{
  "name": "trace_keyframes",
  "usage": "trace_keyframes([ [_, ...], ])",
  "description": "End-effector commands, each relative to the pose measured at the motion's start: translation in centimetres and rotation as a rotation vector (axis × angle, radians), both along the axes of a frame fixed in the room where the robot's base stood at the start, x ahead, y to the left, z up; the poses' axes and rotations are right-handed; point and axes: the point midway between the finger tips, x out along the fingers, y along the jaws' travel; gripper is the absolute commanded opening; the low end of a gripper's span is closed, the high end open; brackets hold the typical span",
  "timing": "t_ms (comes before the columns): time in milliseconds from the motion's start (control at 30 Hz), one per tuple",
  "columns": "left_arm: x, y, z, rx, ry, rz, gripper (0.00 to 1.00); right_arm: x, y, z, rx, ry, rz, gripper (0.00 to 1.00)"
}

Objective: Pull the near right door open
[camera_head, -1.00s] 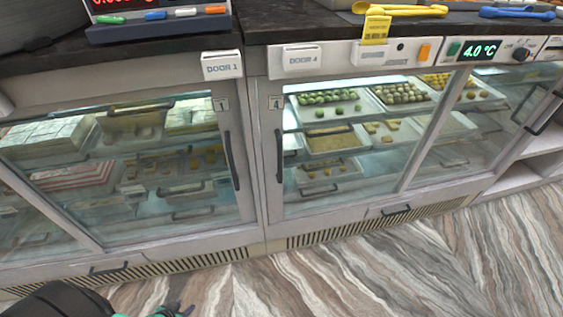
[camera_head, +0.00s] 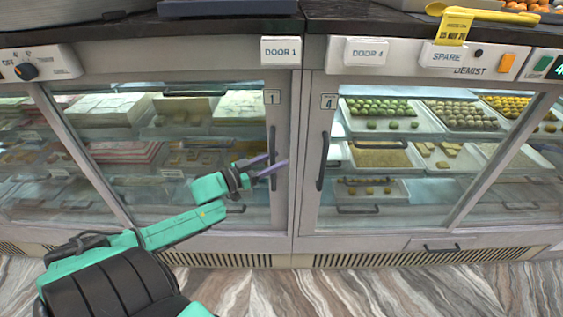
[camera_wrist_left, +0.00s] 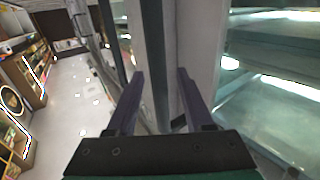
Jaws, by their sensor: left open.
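The glass door marked 1 (camera_head: 284,190) is closed and has a dark vertical bar handle (camera_head: 272,143) on its right side. The glass door marked 4 (camera_head: 311,190) is to its right, also closed, with its own vertical handle (camera_head: 323,160) on its left side. My left gripper (camera_head: 277,164) is open at the handle of door 1, its purple fingers pointing right. In the left wrist view, an upright dark bar (camera_wrist_left: 155,60) stands between the open fingers; contact cannot be told. My right gripper is out of view.
Trays of sweets (camera_head: 380,158) and boxes (camera_head: 118,152) stand behind the glass. A dark countertop (camera_head: 400,20) runs above the doors. Pull handles and vent grilles (camera_head: 215,260) line the bottom. The patterned floor (camera_head: 290,290) in front is clear.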

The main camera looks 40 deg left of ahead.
Motion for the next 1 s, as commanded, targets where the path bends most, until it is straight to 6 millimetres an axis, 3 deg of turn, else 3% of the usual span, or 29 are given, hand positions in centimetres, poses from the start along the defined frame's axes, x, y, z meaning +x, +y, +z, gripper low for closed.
trace_keyframes([
  [200, 2.4, -0.8, -0.1, 0.001, 0.000, 0.001, 0.52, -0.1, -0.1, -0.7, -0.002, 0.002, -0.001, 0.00],
  [467, 2.5, -0.9, -0.1, 0.001, 0.002, 0.001, 0.52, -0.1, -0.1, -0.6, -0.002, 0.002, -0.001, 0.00],
  [600, 2.5, -0.9, -0.1, 0.001, 0.002, 0.001, 0.02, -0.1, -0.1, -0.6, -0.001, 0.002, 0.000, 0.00],
  [1000, 2.5, -0.9, -0.1, 0.000, 0.001, 0.001, 0.00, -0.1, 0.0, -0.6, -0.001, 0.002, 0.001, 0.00],
])
